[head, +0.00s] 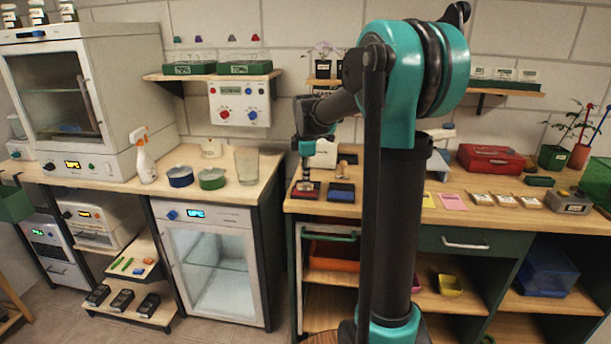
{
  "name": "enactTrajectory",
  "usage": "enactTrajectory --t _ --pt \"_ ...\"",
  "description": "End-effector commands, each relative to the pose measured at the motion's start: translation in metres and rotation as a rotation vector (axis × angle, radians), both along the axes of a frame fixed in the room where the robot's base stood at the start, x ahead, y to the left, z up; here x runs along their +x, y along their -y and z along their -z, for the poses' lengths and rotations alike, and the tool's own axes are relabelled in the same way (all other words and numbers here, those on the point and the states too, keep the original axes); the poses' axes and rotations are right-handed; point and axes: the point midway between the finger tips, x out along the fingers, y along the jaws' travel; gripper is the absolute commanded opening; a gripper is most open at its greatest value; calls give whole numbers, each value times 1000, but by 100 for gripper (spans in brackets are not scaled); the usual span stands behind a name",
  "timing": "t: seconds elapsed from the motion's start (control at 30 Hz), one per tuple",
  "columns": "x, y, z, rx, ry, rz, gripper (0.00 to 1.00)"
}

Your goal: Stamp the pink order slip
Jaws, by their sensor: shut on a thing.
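The pink order slip (453,202) lies flat on the right wooden counter, to the right of my arm. My gripper (306,166) points down at the counter's left end and is shut on a stamp (306,184). The stamp is small and partly hidden by the fingers. It is at the red ink pad (296,192); I cannot tell whether it touches the pad. A blue ink pad (341,193) lies just to the right. A second stamp with a wooden handle (342,170) stands behind the blue pad.
A yellow slip (427,201) lies left of the pink one, partly behind my arm. Several small labelled packets (505,201), a grey box with a knob (568,201) and a red case (490,158) are further right. A gap separates this counter from the left one.

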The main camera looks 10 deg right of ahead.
Motion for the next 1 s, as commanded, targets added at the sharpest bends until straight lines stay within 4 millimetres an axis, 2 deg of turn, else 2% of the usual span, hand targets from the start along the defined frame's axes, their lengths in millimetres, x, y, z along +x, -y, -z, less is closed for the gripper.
enactTrajectory --t 1.0 --pt "0 0 10 0 0 0 6"
